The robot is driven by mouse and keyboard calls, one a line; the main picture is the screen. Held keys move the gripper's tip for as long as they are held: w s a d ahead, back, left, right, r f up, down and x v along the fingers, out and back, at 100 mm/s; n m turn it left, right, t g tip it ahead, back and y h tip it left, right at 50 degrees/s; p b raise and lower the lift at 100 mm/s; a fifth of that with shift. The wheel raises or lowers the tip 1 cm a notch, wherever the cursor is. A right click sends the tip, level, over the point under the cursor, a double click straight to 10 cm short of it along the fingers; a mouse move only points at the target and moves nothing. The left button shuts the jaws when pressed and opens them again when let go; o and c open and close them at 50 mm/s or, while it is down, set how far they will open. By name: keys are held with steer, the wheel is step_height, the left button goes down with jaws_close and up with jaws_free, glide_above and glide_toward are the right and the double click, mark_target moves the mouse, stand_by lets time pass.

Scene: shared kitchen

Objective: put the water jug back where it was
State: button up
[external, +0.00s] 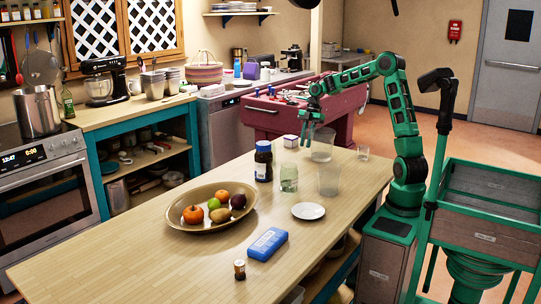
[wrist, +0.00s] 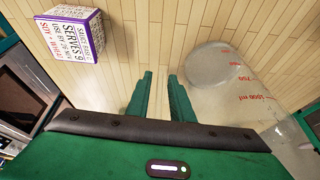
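A clear water jug with red measuring marks stands on the wooden island; it shows in the external view (external: 322,148) at the far side and in the wrist view (wrist: 235,92) at the right. My gripper (external: 308,139) hangs pointing down just left of the jug. Its two green fingers (wrist: 159,80) are apart with nothing between them, only bare wood beyond. The jug's handle cannot be made out. My gripper looks separate from the jug, but I cannot tell how near it is.
A small white-and-purple box (external: 290,141) stands left of my gripper. A dark jar (external: 263,163), a glass jar (external: 289,179), a clear container (external: 328,183) and a white plate (external: 308,211) stand nearer. A fruit bowl (external: 176,218) and blue case (external: 267,244) occupy the front.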

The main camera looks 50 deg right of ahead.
steer(key=shift+r, duration=0.1)
steer(key=v, duration=1.2)
stand_by(0.4)
